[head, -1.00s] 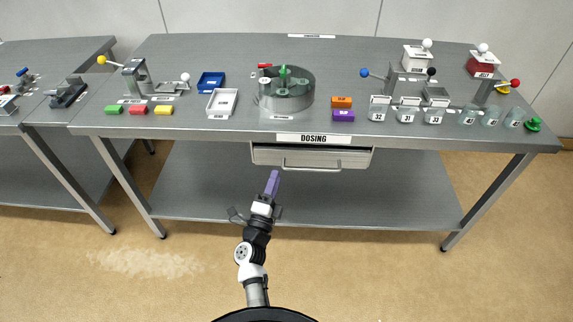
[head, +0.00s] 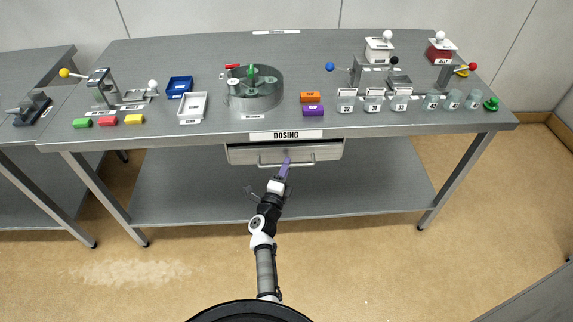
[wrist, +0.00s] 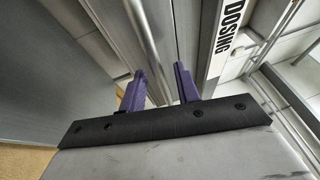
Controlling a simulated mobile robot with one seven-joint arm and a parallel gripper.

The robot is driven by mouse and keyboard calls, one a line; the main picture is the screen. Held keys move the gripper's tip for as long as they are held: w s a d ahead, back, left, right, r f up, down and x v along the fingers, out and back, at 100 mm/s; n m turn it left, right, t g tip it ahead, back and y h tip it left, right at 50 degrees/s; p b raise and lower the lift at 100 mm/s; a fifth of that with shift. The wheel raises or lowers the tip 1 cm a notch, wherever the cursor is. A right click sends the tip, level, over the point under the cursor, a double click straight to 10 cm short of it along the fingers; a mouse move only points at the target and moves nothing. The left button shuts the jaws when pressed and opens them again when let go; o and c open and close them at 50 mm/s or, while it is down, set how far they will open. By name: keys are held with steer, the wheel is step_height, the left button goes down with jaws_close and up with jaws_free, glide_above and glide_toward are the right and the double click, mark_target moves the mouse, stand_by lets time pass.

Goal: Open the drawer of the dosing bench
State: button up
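The dosing bench (head: 400,140) carries a DOSING label on its front edge. Its drawer (head: 240,154) hangs under that label, a light grey front that looks shut. A pale bar handle (head: 305,163) runs along the drawer front. My gripper (head: 286,165) is at the middle of the handle, its purple fingers pointing at the drawer. In the wrist view my gripper (wrist: 160,85) has its two fingers apart, with a long bar, apparently the handle (wrist: 145,40), running between them. Whether either finger touches the bar cannot be told.
The bench top holds a round carousel (head: 255,95), a white tray (head: 192,106), a blue tray (head: 179,86), jars and levers. A lower shelf (head: 380,190) lies under the drawer. The floor (head: 340,260) in front is clear.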

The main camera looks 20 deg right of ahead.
steer(key=shift+w+d+r, duration=0.15)
steer(key=shift+w+d, duration=0.25)
steer(key=shift+w, duration=0.05)
jaws_close()
